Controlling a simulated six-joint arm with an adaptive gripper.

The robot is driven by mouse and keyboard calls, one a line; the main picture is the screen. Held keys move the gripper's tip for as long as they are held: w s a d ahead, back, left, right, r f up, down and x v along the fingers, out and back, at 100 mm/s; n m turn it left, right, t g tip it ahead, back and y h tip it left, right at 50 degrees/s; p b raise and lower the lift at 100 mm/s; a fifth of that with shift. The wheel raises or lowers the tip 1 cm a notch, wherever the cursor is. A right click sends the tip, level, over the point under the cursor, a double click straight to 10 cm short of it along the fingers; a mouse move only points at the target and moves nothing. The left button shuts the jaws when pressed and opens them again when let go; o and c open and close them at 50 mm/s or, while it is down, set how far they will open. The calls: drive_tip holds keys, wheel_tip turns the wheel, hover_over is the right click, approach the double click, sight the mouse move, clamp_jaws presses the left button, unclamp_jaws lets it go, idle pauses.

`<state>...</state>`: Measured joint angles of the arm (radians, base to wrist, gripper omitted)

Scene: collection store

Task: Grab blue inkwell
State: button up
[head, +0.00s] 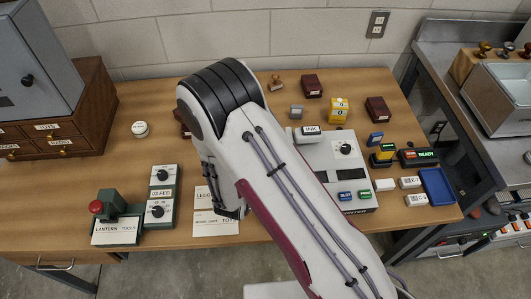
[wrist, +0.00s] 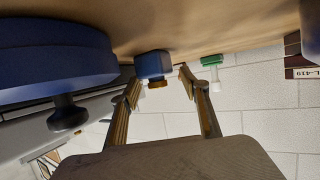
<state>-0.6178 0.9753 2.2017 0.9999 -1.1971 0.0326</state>
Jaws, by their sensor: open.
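The blue inkwell (wrist: 153,64), a small blue block with a brass-coloured cap, shows in the wrist view, where the picture is upside down. It stands on the wooden top. My gripper (wrist: 158,74) is open, with one finger to each side of the inkwell in the picture. The inkwell looks to be just beyond the fingertips, and I see no contact. In the head view my arm covers the middle of the table. I cannot make out the inkwell there, and my gripper is mostly hidden.
In the head view, a dial box (head: 160,210), a white pot (head: 140,129) and dark red boxes (head: 311,85) stand around my arm.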

idle(0.3)
drive_tip(key=c, duration=1.1)
drive_tip(key=shift+c, duration=0.2)
drive_tip(key=shift+r, duration=0.2)
clamp_jaws()
drive_tip(key=shift+r, duration=4.8)
